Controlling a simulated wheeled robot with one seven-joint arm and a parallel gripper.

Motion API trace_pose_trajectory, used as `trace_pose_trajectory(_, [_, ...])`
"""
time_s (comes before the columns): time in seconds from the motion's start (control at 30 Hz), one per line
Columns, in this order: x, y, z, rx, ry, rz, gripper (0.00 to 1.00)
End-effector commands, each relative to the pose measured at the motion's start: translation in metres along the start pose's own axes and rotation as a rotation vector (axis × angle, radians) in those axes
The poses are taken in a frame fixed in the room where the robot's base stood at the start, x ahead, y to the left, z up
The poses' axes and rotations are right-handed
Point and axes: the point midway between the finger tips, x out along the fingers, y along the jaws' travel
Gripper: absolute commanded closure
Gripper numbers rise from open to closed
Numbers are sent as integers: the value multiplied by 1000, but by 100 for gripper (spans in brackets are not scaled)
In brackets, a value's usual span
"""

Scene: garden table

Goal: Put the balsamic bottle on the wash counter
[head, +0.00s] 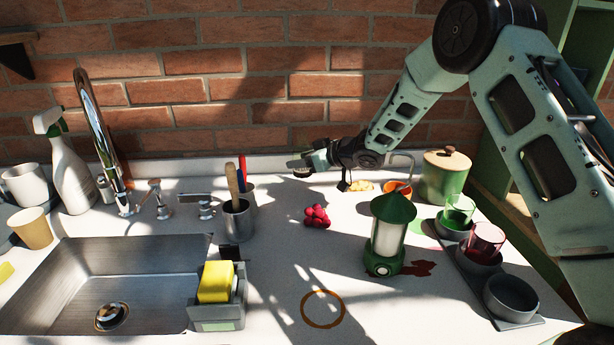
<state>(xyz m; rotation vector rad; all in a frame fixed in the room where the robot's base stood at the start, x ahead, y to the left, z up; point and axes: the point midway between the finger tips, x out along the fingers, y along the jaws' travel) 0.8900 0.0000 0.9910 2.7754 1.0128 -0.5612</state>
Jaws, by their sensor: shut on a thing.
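My gripper (301,167) is near the back of the wash counter (270,290), in front of the brick wall, and points left. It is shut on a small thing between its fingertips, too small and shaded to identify. I cannot make out a balsamic bottle anywhere in the head view. The counter is pale, with sunlit patches and shadows.
A green lantern (387,235) stands right of centre, and red berries (317,216) lie left of it. A brown ring (322,309) marks clear counter in front. The sink (110,285), sponge holder (217,312) and utensil cup (238,220) are left; a bowl tray (520,322) and green canister (445,178) right.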

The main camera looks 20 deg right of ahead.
Motion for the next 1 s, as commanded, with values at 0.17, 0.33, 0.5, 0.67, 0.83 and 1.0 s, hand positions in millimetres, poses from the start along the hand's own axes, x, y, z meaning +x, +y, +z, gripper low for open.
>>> trace_pose_trajectory(0.17, [7,0,16,2,-1,0,79])
trace_pose_trajectory(0.33, [14,0,33,0,1,0,79])
trace_pose_trajectory(0.5, [14,0,33,-2,2,1,79])
trace_pose_trajectory(0.67, [15,0,36,-1,2,1,79])
trace_pose_trajectory(0.83, [15,0,37,-1,1,1,27])
trace_pose_trajectory(1.0, [15,0,37,-1,1,1,27])
